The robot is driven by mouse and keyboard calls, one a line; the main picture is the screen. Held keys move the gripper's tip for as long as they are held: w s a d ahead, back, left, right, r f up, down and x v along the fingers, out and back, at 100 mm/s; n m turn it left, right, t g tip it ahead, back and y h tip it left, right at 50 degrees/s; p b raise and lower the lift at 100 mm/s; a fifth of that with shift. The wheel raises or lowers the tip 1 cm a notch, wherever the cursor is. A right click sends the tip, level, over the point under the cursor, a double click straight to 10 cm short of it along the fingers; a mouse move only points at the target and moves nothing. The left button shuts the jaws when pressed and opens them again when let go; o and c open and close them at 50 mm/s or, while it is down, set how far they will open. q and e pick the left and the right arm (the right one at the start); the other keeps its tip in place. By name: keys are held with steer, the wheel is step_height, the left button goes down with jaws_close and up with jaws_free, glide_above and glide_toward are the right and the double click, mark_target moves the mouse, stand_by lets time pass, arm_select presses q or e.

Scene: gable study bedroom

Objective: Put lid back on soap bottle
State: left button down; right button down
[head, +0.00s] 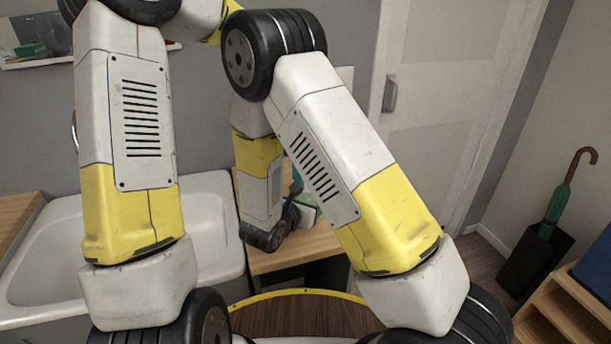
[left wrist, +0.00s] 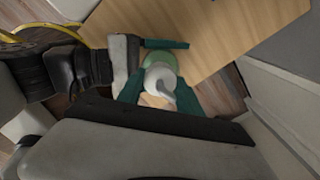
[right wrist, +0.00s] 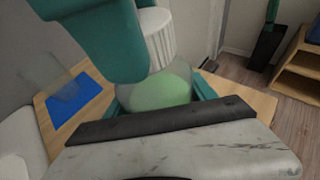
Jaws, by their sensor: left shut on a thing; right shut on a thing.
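The soap bottle (right wrist: 160,92) is clear with pale green soap. It stands between the teal fingers of my right gripper (right wrist: 162,97), which is shut on it. The white ribbed lid (right wrist: 158,38) is right at the bottle's top in the right wrist view; I cannot tell whether it is seated. My left gripper (left wrist: 158,92) is shut on the lid, whose white curved top (left wrist: 161,76) shows between its teal fingers, with the green bottle (left wrist: 165,58) behind it. In the head view my arms hide most of the bottle and lid.
The wooden table (head: 292,249) is under the bottle. A blue mat (right wrist: 73,98) and a clear glass (right wrist: 48,72) are at left in the right wrist view. A white basin (head: 205,215) adjoins the table. An umbrella stand (head: 535,262) and wooden shelf (head: 572,310) are at right.

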arm_select(q)
steer(key=shift+m, duration=0.9)
steer(key=c, duration=0.8)
jaws_free()
steer(key=shift+r, duration=2.3)
steer(key=shift+c, duration=0.4)
